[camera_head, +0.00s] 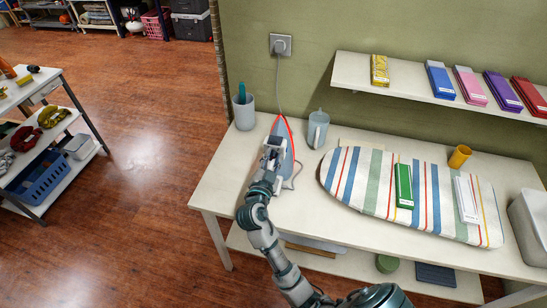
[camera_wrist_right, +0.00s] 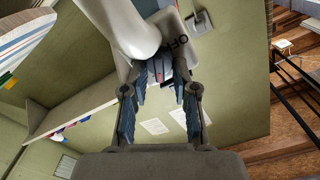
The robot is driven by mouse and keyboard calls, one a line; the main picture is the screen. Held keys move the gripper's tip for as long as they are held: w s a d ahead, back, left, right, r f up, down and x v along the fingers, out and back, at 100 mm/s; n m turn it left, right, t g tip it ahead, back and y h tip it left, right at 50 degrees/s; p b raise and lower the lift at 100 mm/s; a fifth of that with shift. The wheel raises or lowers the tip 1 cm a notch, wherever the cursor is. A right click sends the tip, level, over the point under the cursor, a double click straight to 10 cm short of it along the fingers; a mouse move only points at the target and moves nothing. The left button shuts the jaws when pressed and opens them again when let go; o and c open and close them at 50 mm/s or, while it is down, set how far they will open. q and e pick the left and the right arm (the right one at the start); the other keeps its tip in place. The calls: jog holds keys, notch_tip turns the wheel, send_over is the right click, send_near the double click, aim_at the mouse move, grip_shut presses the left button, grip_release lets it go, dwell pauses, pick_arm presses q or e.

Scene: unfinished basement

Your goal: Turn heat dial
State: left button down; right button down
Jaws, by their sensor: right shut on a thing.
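In the right wrist view, the iron's pale grey body (camera_wrist_right: 128,25) fills the top, with dark "OFF" lettering beside the fingers. My right gripper (camera_wrist_right: 164,88) is shut on a part at this lettering, apparently the heat dial; its fingertips and the iron's body hide most of it. My left gripper is not in view.
A grey cup (camera_head: 243,112) and a blue-grey jug (camera_head: 318,132) stand on either side of the iron. A striped ironing board (camera_head: 338,185) lies to the right with boxes on it. A wall shelf (camera_head: 350,78) holds several coloured boxes. The table's left front is clear.

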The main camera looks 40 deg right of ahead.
jog(key=shift+a+r+n, duration=0.1)
jog(key=shift+n, duration=0.3)
jog(key=n, duration=0.1)
jog(key=n+p, duration=0.1)
jog(key=shift+w+d+n, duration=0.15)
jog(key=shift+d+n, duration=0.05)
jog(key=shift+n, duration=0.2)
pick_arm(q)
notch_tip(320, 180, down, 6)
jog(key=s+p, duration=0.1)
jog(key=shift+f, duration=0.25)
pick_arm(e)
jog(key=shift+w+a+n, duration=0.1)
jog(key=shift+n, duration=1)
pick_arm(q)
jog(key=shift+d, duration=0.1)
pick_arm(e)
jog(key=c, duration=0.9)
grip_release()
